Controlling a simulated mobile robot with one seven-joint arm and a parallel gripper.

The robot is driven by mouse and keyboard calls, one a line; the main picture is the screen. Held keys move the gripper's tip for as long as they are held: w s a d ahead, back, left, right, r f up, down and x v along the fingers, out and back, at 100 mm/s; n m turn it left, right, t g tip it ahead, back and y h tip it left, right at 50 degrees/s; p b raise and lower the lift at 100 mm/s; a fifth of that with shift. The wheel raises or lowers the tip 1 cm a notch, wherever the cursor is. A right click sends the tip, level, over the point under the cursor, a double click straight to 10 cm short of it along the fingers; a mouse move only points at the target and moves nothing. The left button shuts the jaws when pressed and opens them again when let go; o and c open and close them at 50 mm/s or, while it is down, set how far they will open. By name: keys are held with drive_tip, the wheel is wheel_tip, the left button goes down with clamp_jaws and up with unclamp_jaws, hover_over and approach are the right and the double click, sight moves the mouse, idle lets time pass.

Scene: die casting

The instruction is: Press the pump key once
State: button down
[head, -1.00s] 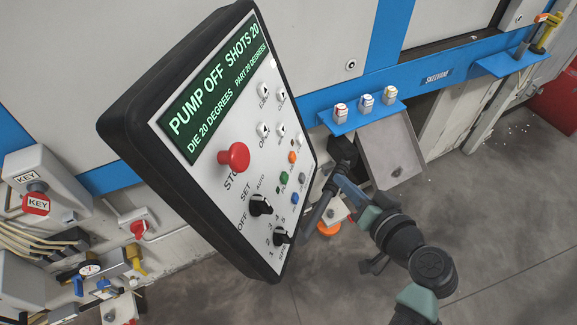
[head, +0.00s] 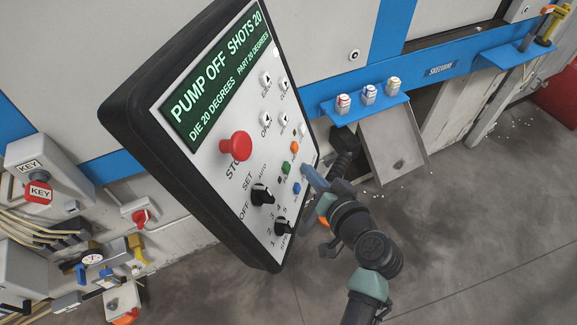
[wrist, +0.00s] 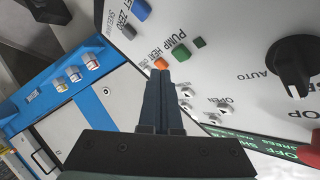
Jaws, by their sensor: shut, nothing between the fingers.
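The control panel (head: 215,165) has a green display (head: 215,75) reading "PUMP OFF SHOTS 20". The green pump key (head: 285,167) is on its right part. In the wrist view the green key (wrist: 181,52) sits by the word "PUMP", with a small dark green square (wrist: 199,43) beside it. My gripper (head: 305,172) is at the panel's right side, near the keys. In the wrist view its closed fingertips (wrist: 163,72) overlap the lower edge of the orange key (wrist: 160,63), just beside the green key. I cannot tell whether they touch the panel. The fingers hold nothing.
A red stop button (head: 236,146) and black rotary knobs (head: 262,194) stick out from the panel. A blue key (head: 297,188) is near my gripper. A blue shelf with several small containers (head: 369,94) and a tilted grey chute (head: 395,140) lie behind. Open floor is at lower right.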

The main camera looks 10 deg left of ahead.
drive_tip(key=shift+a+f, duration=0.2)
drive_tip(key=shift+a, duration=0.45)
drive_tip(key=shift+w, duration=0.1)
idle(1.5)
drive_tip(key=shift+a+f+b, duration=0.15)
drive_tip(key=shift+a+b, duration=0.15)
drive_tip(key=shift+a, duration=0.1)
drive_tip(key=shift+w+a+f, duration=0.1)
drive_tip(key=shift+a+f, duration=0.05)
drive_tip(key=shift+a, duration=0.25)
idle(0.8)
drive_tip(key=shift+d, duration=0.1)
drive_tip(key=shift+d+r, duration=0.25)
drive_tip(key=shift+d, duration=0.45)
drive_tip(key=shift+d, duration=0.1)
drive_tip(key=d, duration=0.1)
drive_tip(key=d+r, duration=0.1)
drive_tip(key=d, duration=0.1)
drive_tip(key=s+d, duration=0.1)
drive_tip(key=shift+d+r+b, duration=0.25)
drive_tip(key=shift+r+b, duration=0.05)
drive_tip(key=shift+r, duration=0.1)
